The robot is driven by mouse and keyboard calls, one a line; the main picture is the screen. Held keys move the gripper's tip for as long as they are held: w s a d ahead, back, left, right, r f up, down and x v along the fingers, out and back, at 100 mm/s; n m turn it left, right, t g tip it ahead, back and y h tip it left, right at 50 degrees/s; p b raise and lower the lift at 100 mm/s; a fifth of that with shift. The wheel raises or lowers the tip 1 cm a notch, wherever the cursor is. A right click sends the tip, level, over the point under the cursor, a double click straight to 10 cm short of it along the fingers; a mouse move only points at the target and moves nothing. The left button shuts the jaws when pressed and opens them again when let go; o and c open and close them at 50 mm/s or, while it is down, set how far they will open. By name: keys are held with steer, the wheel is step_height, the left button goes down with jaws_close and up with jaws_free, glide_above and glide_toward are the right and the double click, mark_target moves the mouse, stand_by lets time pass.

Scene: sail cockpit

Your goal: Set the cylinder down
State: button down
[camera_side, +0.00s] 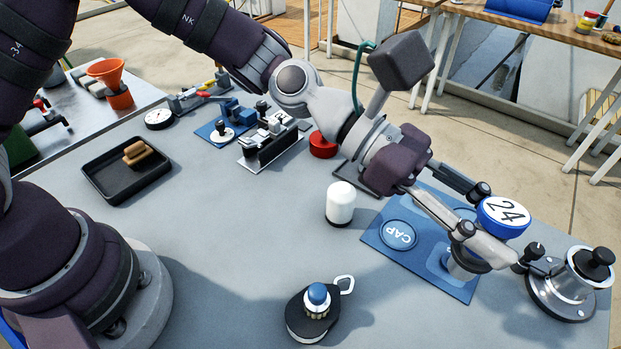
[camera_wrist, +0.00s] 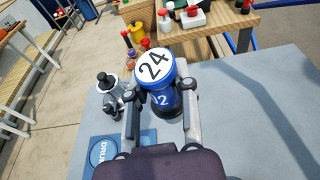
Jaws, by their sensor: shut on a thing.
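The cylinder (camera_side: 503,213) has a blue rim and a white top marked 24. In the wrist view the cylinder (camera_wrist: 155,66) shows a dark blue side with pale marks, upright or nearly so between the two fingers. My gripper (camera_side: 500,230) is shut on it, over the right end of a blue mat (camera_side: 378,240) with a round spot marked CAP. A finger hides much of the cylinder's side and base in the side view. I cannot tell whether the cylinder touches the mat.
A metal fixture with a black knob (camera_side: 570,283) stands close right of my gripper. A white capped bottle (camera_side: 340,203) stands left of the mat. A dark pad with a blue-topped piece (camera_side: 318,300) lies in front. A black tray (camera_side: 125,170) is at left.

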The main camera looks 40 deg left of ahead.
mark_target(457, 248)
steer(key=shift+s+d, duration=0.45)
steer(key=shift+d, duration=0.35)
step_height(457, 248, down, 4)
steer(key=shift+w+a+r, duration=0.1)
steer(key=shift+a, duration=0.05)
step_height(457, 248, down, 11)
steer(key=shift+f, duration=0.1)
steer(key=c, duration=0.9)
jaws_free()
